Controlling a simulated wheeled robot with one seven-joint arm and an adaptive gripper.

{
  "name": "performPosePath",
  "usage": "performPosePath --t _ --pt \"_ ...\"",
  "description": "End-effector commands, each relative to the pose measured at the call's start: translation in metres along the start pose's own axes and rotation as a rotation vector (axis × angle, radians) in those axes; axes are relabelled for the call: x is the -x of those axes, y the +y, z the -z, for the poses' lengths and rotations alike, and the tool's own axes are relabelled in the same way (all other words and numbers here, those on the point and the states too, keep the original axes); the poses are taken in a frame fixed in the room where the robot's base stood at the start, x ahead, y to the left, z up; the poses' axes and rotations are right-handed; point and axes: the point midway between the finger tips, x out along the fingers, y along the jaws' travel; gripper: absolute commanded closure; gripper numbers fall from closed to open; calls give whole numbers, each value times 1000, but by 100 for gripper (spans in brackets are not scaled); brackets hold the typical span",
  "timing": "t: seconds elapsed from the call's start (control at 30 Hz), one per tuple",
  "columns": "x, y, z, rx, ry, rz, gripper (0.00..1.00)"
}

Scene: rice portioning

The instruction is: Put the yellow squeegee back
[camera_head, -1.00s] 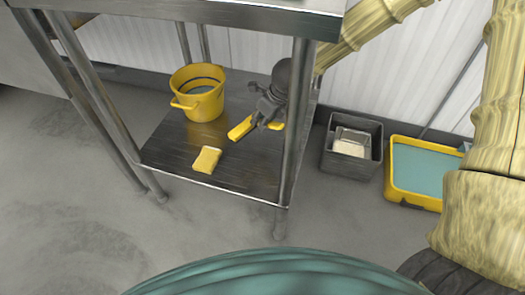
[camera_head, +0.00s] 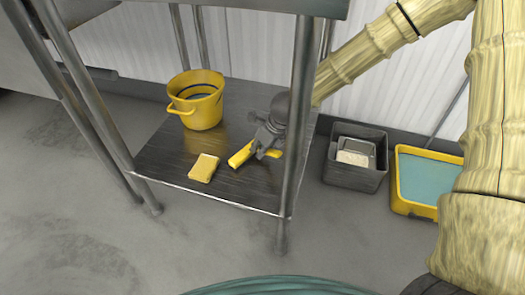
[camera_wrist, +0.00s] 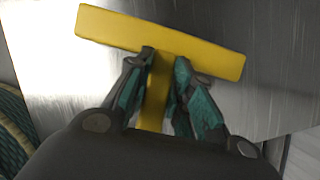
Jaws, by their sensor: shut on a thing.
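The yellow squeegee (camera_head: 243,154) is in my gripper (camera_head: 262,150), low over the right part of the metal table's lower shelf (camera_head: 225,188). In the wrist view the squeegee (camera_wrist: 190,45) shows as a T shape, its wide head beyond the fingertips. My gripper (camera_wrist: 162,75) is shut on its handle, one finger on each side. I cannot tell whether the squeegee touches the shelf. Part of it is hidden behind my gripper in the head view.
A yellow bucket (camera_head: 200,112) stands at the back left of the shelf and a yellow sponge (camera_head: 204,168) lies near its front edge. A table leg (camera_head: 297,120) rises close to my gripper. A grey bin (camera_head: 352,178) and a yellow tray (camera_head: 412,205) stand on the floor to the right.

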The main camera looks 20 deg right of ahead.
Motion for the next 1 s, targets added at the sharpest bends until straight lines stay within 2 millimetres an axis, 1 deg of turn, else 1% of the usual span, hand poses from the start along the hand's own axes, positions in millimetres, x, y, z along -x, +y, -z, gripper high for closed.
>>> performPosePath --t 0.4,0.43,0.5,0.53,0.87,1.0 --pt "-4 0 2 0 -1 0 100" --pt "-3 0 1 0 -1 1 72" --pt "-3 0 1 0 -1 1 59" --pt "-3 0 1 0 -1 1 56" --pt "-2 0 1 0 -1 1 56" --pt "10 -1 -1 0 -1 1 56"
